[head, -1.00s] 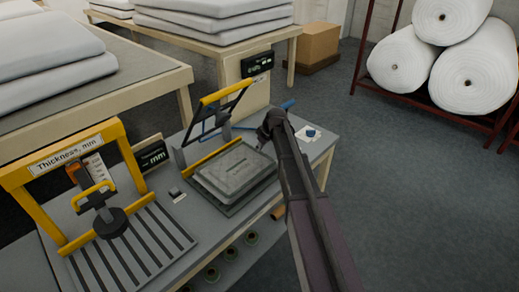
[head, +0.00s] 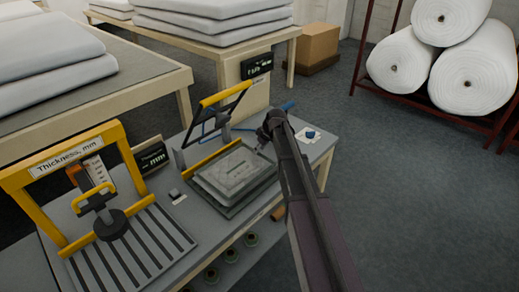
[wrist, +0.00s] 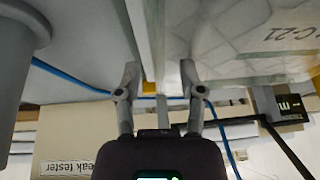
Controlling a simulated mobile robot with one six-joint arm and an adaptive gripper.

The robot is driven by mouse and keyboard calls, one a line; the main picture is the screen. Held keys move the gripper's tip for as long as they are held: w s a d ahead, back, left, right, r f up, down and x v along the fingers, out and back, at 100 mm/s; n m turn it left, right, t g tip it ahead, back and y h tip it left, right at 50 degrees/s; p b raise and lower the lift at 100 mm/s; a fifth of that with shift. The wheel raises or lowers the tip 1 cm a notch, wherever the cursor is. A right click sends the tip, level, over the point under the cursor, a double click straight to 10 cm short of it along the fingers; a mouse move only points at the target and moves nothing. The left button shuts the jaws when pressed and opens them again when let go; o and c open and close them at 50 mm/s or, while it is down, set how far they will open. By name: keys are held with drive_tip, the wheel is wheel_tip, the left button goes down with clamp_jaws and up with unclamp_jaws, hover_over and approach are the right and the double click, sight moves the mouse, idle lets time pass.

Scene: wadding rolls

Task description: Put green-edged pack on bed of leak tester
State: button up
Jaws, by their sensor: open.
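A pale, see-through pack (head: 228,172) lies flat on the raised grey bed of the leak tester (head: 212,201), under the tester's tilted-up frame with a yellow bar (head: 226,92). In the wrist view the pack (wrist: 240,30) fills the upper right, with a faint pattern and the marking C-21; I cannot make out its green edge clearly. My gripper (wrist: 160,82) is open, its two fingers apart beside the pack's near side, with nothing seen held between them. In the head view my arm hides most of the gripper and the bed's right side.
A yellow thickness gauge (head: 72,178) with a slatted base stands left of the tester. A blue button (head: 310,134) is at the bench's right end. Several green-rimmed rolls (head: 231,255) sit on the shelf below. Open floor lies to the right, before a rack of white rolls (head: 475,78).

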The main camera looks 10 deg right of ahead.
drive_tip(key=p+v, duration=1)
drive_tip(key=v, duration=0.1)
drive_tip(key=shift+r, duration=0.3)
drive_tip(key=shift+s, duration=0.1)
idle(0.6)
drive_tip(key=s+a+m+g+h, duration=0.1)
drive_tip(key=s+m, duration=0.2)
drive_tip(key=s, duration=1)
drive_tip(key=s+a+f+m+g+h, duration=0.1)
drive_tip(key=s+m, duration=0.3)
drive_tip(key=s, duration=0.8)
drive_tip(key=shift+s+a+f+g+h, duration=0.25)
drive_tip(key=shift+s+a+g+h, duration=0.15)
drive_tip(key=shift+a+g+h, duration=0.25)
